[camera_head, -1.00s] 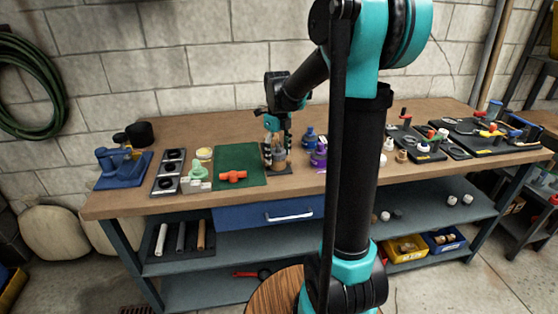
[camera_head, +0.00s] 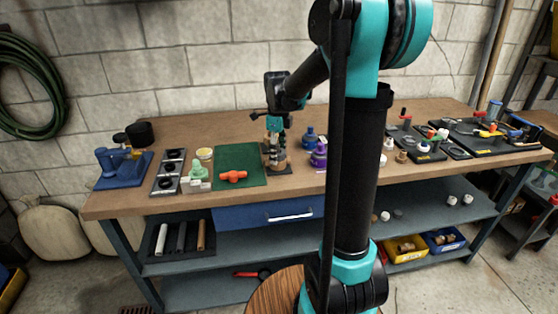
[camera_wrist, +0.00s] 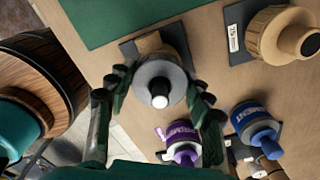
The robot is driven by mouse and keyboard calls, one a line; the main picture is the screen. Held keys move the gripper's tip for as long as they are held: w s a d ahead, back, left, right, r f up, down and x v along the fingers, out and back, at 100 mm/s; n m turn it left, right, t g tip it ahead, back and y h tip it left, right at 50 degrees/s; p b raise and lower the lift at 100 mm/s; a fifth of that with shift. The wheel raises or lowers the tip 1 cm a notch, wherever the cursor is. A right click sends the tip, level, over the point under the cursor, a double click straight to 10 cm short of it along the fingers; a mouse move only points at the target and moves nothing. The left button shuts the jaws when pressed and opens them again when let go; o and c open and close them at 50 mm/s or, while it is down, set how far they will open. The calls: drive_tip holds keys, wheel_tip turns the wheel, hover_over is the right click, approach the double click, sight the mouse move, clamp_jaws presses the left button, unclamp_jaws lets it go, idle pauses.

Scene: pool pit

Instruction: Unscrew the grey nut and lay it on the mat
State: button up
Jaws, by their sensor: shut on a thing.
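The grey nut (camera_wrist: 166,78) is a round grey disc in the wrist view, around a pale-tipped post on a wooden block (camera_wrist: 149,43) with a dark base plate. My gripper (camera_wrist: 160,88) has a green-black finger on each side of the nut and is shut on it. In the head view my gripper (camera_head: 276,153) points down over the wooden block, and its fingers largely hide the nut. The green mat (camera_head: 240,156) lies just left of the block; its edge also shows in the wrist view (camera_wrist: 125,18).
An orange valve-like part (camera_head: 233,177) lies on the mat's front part; the back is bare. A pale green part (camera_head: 197,171) stands left of the mat.

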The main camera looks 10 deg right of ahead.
drive_tip(key=n, duration=0.3)
drive_tip(key=shift+r, duration=3.5)
drive_tip(key=shift+s, duration=0.1)
